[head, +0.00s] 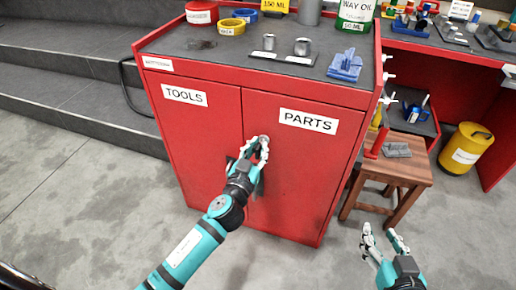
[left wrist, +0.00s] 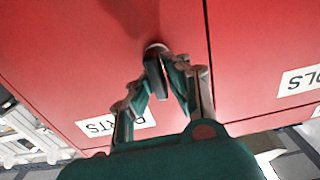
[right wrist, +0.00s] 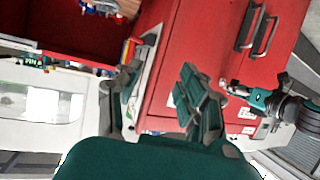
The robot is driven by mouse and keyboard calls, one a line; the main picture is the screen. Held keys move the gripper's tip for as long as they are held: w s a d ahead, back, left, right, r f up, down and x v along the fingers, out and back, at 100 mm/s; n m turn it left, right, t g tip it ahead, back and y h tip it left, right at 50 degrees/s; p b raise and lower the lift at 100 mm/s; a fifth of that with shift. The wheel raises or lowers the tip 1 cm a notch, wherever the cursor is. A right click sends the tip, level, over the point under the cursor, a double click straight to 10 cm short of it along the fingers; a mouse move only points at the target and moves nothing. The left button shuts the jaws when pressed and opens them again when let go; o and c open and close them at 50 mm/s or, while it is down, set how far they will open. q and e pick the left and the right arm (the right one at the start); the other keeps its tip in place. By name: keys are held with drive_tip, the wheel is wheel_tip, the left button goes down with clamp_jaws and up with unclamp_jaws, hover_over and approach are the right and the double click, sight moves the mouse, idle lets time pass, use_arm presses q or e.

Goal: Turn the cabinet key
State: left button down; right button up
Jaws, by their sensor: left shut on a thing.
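The red cabinet (head: 222,115) has two shut doors, labelled TOOLS (head: 185,96) and PARTS (head: 308,121). My left gripper (head: 260,148) is at the PARTS door, near the seam between the doors. Its fingers are shut on the key, which sits at the round metal lock (left wrist: 157,47) in the left wrist view. The fingers hide most of the key, and I cannot tell its exact angle. My right gripper (head: 383,235) is open and empty, low over the floor to the right of the cabinet. Its spread fingers also show in the right wrist view (right wrist: 160,80).
The cabinet top holds tape rolls (head: 232,26), metal cylinders (head: 302,47), a blue tool (head: 345,65) and a WAY OIL can (head: 356,12). A wooden stool (head: 404,170) stands right of the cabinet, with a yellow canister (head: 466,148) beyond. Steps (head: 70,85) lie left. The front floor is clear.

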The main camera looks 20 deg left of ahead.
use_arm(q)
drive_tip(key=m, duration=0.3)
drive_tip(key=shift+d, duration=0.15)
drive_tip(key=shift+m+p, duration=0.3)
drive_tip(key=shift+m, duration=0.6)
drive_tip(key=m, duration=0.3)
drive_tip(key=shift+d+f+m, duration=0.15)
drive_tip(key=shift+d+m, duration=0.05)
drive_tip(key=shift+m, duration=0.2)
drive_tip(key=m, duration=0.2)
drive_tip(key=shift+d+f+m+p, duration=0.1)
drive_tip(key=shift+m+p, duration=0.2)
drive_tip(key=shift+p, duration=0.05)
drive_tip(key=m, duration=0.3)
drive_tip(key=shift+d+f+m, duration=0.1)
drive_tip(key=shift+f+m, duration=0.05)
drive_tip(key=shift+m, duration=0.15)
drive_tip(key=shift+f+m, duration=0.2)
drive_tip(key=shift+m, duration=1.3)
use_arm(e)
drive_tip(key=s+d+f+g+h, duration=0.1)
drive_tip(key=s+d+f+g, duration=0.1)
drive_tip(key=s+f+g, duration=0.2)
drive_tip(key=shift+s+f+g, duration=0.3)
drive_tip(key=shift+s+f, duration=0.4)
drive_tip(key=shift+f, duration=0.2)
drive_tip(key=shift+d, duration=0.1)
